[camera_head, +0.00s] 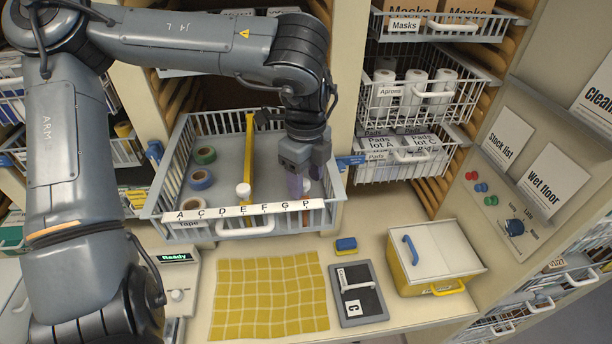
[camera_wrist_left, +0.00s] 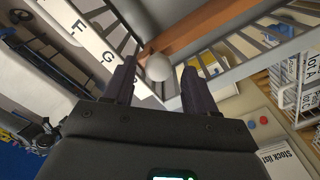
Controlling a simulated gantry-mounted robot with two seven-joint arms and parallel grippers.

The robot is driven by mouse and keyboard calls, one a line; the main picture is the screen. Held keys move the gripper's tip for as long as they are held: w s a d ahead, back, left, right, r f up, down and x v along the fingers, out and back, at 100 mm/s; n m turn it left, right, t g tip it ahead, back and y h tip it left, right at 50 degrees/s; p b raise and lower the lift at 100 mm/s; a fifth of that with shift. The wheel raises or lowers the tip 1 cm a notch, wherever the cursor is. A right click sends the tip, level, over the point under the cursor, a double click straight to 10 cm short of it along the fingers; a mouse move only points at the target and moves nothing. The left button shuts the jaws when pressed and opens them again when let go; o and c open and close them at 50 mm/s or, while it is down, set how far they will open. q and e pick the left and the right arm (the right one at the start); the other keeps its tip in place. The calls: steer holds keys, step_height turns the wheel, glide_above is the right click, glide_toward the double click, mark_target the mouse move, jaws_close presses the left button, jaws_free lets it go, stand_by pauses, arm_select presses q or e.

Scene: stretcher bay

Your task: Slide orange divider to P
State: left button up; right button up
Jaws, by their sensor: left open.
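The wire basket (camera_head: 175,150) is pulled out, with a strip lettered A, C, D, E, F, G, P (camera_head: 245,211) along its front. The orange divider (camera_wrist_left: 195,37) shows in the left wrist view, with a white knob (camera_wrist_left: 158,67) at its front end. My left gripper (camera_head: 300,188) points down into the basket's right part, open. In the left wrist view the knob appears between its fingertips (camera_wrist_left: 156,72); contact cannot be told. My right gripper is not in view.
A yellow divider (camera_head: 249,150) with a white knob stands mid-basket. Tape rolls (camera_head: 201,180) lie left of it.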

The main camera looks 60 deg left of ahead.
arm_select(q)
step_height(320, 180, up, 11)
steer(key=b, duration=0.1)
stand_by(0.5)
steer(key=shift+f, duration=0.1)
